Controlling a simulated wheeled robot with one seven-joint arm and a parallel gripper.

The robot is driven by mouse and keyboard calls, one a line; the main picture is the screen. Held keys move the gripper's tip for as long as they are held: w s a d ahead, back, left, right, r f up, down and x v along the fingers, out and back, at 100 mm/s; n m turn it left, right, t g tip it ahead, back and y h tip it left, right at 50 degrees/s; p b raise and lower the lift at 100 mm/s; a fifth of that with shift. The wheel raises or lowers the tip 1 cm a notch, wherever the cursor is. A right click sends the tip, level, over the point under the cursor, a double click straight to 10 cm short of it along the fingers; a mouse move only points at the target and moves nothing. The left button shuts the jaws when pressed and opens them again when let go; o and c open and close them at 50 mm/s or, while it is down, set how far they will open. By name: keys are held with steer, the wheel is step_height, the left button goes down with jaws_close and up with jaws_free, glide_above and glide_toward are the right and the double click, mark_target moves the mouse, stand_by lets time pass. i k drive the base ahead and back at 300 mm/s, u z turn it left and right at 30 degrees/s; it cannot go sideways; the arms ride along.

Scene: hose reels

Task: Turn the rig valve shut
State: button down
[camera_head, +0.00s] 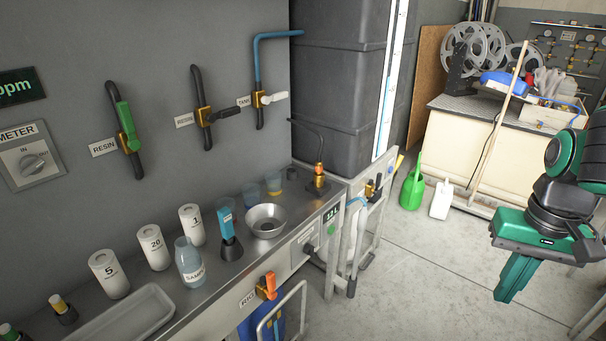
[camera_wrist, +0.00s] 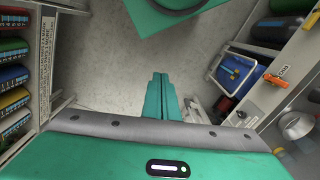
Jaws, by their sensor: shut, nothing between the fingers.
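The valve with the orange handle (camera_head: 268,286) is on the front of the steel bench, beside a label (camera_head: 248,298) that seems to read RIG. In the wrist view the orange handle (camera_wrist: 275,80) shows at the right, beside its label. I cannot tell from its angle whether the valve is open or shut. My gripper (camera_head: 503,297) hangs at the right of the head view, over the floor and well apart from the bench. In the wrist view its green fingers (camera_wrist: 160,78) are together, with nothing between them.
The steel bench (camera_head: 200,300) carries bottles, cups and a metal bowl (camera_head: 266,220). A blue container (camera_wrist: 233,72) in a pale frame stands below the valve. A green watering can (camera_head: 412,185) and a white jug (camera_head: 441,199) stand on the floor. Open floor lies between bench and gripper.

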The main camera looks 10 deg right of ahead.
mark_target(271, 279)
steer(key=z, duration=0.7)
steer(key=k, duration=1.15)
steer(key=u, duration=0.9)
steer(key=i, duration=1.05)
